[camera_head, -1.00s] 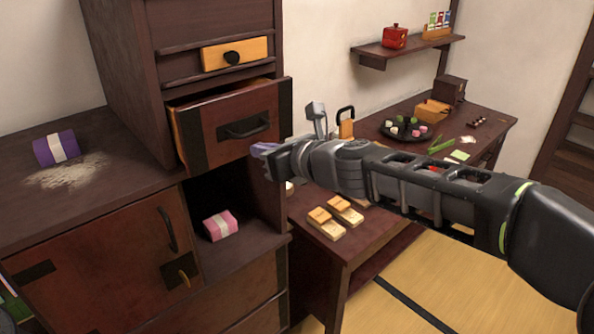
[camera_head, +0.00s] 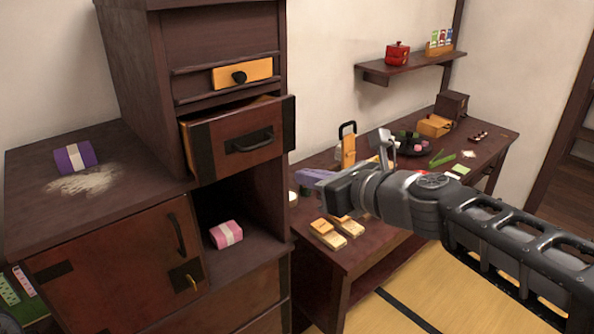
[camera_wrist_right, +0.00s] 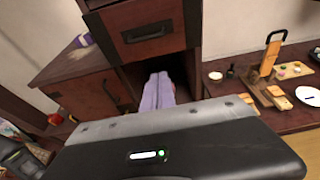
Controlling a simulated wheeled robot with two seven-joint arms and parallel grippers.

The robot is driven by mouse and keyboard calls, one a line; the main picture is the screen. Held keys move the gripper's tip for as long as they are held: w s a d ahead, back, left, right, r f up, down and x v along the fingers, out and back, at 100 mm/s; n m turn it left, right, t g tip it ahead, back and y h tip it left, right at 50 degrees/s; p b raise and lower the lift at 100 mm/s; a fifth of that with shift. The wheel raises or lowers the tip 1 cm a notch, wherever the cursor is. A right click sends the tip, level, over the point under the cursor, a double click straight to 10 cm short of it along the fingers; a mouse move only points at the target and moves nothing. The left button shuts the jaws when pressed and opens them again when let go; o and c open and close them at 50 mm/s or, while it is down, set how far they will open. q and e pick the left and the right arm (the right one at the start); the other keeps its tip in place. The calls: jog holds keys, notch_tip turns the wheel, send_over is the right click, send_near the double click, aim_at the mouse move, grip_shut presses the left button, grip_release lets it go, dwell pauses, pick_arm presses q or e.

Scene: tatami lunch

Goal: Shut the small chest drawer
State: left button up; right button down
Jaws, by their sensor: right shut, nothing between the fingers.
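The small chest drawer (camera_head: 222,150) is dark red-brown with black corner bands and a black bar handle (camera_head: 249,142). It stands partly pulled out, and a strip of its pale wooden inside shows along the top. It also shows in the right wrist view (camera_wrist_right: 138,22), above the fingers. My right gripper (camera_head: 308,178) is to the right of the drawer front and a little lower, apart from it in the head view. Its purple fingers (camera_wrist_right: 158,92) are shut and empty, pointing toward the chest in the right wrist view.
Above the drawer is a small light wooden drawer (camera_head: 242,75) with a black knob. An open niche below holds a pink wrapped packet (camera_head: 226,234). A purple packet (camera_head: 75,157) lies on the chest's left top. A low table (camera_head: 330,255) with food stands right, under my arm.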

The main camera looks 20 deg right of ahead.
jog(key=shift+s+d, duration=0.1)
jog(key=shift+s, duration=0.1)
pick_arm(q)
jog(key=shift+c, duration=0.2)
jog(key=shift+c, duration=0.8)
jog(key=c, duration=0.9)
pick_arm(e)
jog(key=a+f+n+g+h, duration=0.25)
jog(key=f+n+g, duration=0.65)
jog(key=f, duration=2.3)
pick_arm(q)
jog(key=c, duration=0.6)
grip_shut()
pick_arm(e)
jog(key=s+a+f+n+g, duration=0.1)
jog(key=s+a+f+n, duration=0.2)
jog(key=s+f+n, duration=0.4)
jog(key=s+a+f+n+g+y, duration=0.1)
jog(key=s+a+f+n, duration=0.3)
jog(key=s+f+n, duration=0.3)
jog(key=s+a+f+n+g, duration=0.2)
jog(key=s+a+f+n, duration=0.1)
jog(key=s+f+n, duration=0.4)
notch_tip(320, 180, down, 4)
jog(key=shift+s+a+r, duration=0.1)
jog(key=shift+s+a, duration=0.2)
jog(key=shift+s, duration=0.9)
